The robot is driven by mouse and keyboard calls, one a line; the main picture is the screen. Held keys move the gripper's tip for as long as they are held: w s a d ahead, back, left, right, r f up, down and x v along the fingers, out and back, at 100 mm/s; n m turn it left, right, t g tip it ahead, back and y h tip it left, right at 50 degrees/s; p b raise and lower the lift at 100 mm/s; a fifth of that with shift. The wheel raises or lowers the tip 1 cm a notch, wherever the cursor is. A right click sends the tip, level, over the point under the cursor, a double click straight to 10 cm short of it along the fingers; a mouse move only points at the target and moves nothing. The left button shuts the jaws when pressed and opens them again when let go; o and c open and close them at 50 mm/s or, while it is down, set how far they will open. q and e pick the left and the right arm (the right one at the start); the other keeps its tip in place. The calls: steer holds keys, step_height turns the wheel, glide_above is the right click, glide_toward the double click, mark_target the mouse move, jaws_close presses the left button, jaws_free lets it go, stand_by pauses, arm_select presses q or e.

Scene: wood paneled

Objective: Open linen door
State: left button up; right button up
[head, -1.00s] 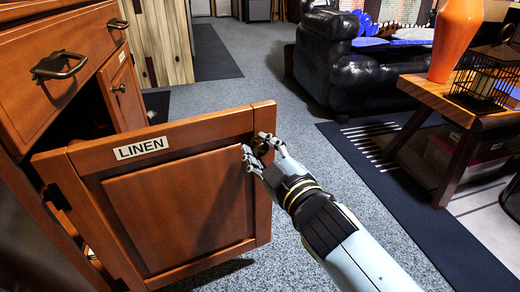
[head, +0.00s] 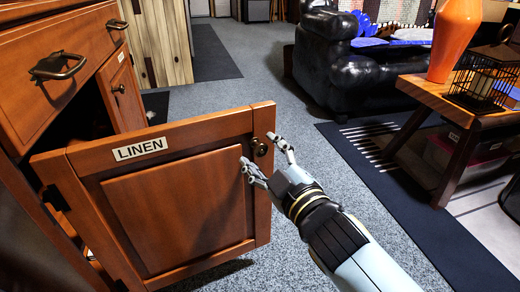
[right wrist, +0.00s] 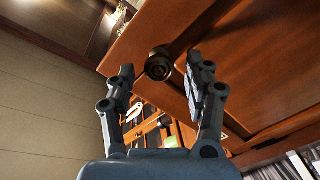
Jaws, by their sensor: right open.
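The linen door (head: 180,205) is a brown wooden panel with a white LINEN label (head: 140,149). It stands swung out from the cabinet, hinged at its left side. Its round brass knob (head: 260,148) is near the upper right corner. My right gripper (head: 264,153) is open in front of the door, with its fingers on either side of the knob and apart from it. In the right wrist view the knob (right wrist: 159,66) shows between the open fingertips, just beyond them. My left gripper is not in view.
The cabinet has a drawer with a dark handle (head: 58,66) and another small door with a knob (head: 119,88) at upper left. A black armchair (head: 345,70) and a wooden table (head: 440,98) with an orange vase (head: 457,40) stand at right. Grey carpet is clear between.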

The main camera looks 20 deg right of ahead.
steer(key=s, duration=1)
steer(key=shift+d, duration=0.2)
